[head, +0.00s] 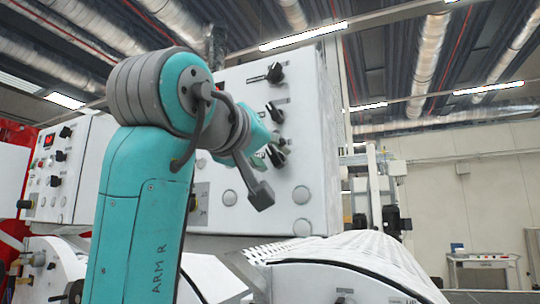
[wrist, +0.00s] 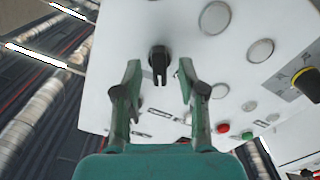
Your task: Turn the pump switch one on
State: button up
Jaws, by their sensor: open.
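A white control panel (head: 313,121) carries several black rotary switches in a column. The upper switch (head: 275,73) and the middle switch (head: 275,112) show clear in the head view, and the lower switch (head: 277,155) is partly covered by my gripper (head: 270,146). In the wrist view my gripper (wrist: 160,67) is open and empty, with one finger on each side of a black switch (wrist: 159,60). Neither finger visibly touches it. The labels are too small to read, so I cannot tell which switch is pump switch one.
Round pale buttons (wrist: 261,50) sit beside the switch. A red button (wrist: 223,128), a green button (wrist: 248,135) and a yellow-and-black knob (wrist: 308,83) are farther off. A second control panel (head: 57,168) stands at left. A white curved machine cover (head: 350,255) lies below the panel.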

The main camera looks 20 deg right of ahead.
jog(key=shift+w+d, duration=0.35)
grip_shut()
jog(key=shift+m, duration=0.4)
jog(key=m, duration=1.1)
dwell(0.5)
grip_release()
